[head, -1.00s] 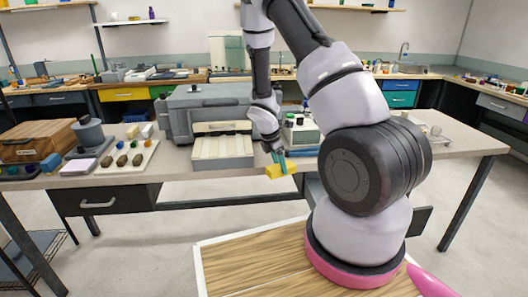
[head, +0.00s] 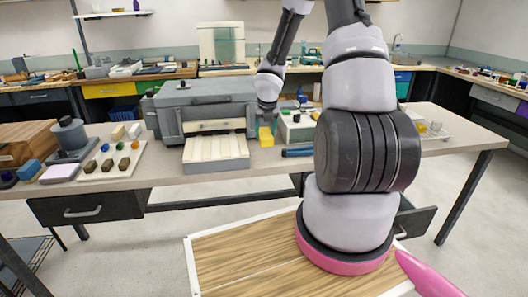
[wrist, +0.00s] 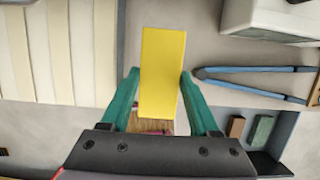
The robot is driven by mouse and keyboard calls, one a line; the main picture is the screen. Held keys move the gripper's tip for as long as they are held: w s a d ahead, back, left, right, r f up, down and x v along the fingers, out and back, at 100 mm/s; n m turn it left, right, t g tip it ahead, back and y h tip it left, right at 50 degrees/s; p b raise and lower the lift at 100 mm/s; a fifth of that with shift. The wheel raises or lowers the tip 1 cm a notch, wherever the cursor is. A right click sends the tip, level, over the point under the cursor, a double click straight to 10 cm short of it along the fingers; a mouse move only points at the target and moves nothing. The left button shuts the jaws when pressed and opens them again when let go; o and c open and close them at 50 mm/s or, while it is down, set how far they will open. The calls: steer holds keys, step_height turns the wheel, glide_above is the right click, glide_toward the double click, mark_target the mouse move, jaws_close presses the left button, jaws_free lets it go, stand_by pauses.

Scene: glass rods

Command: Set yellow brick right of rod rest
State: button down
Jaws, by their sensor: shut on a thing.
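The yellow brick (head: 266,137) is between my gripper's teal fingers, to the right of a cream ribbed tray that looks like the rod rest (head: 216,150). In the wrist view the brick (wrist: 163,70) stretches ahead of my gripper (wrist: 160,95), which is shut on its near part. The ribbed tray's slats (wrist: 55,50) lie to the left there, with a strip of bare bench between. I cannot tell whether the brick touches the bench. In the head view my gripper (head: 267,120) points down and its fingertips are hard to make out.
A blue plier-like tool (wrist: 250,72) lies right of the brick near the bench edge. A white box (head: 298,125) stands behind it. A grey machine (head: 205,102) stands behind the ribbed tray. An open drawer (wrist: 285,140) with small blocks sits below the edge.

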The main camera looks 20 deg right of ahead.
steer(key=shift+f, duration=3.85)
steer(key=shift+c, duration=0.6)
jaws_free()
steer(key=shift+f, duration=0.1)
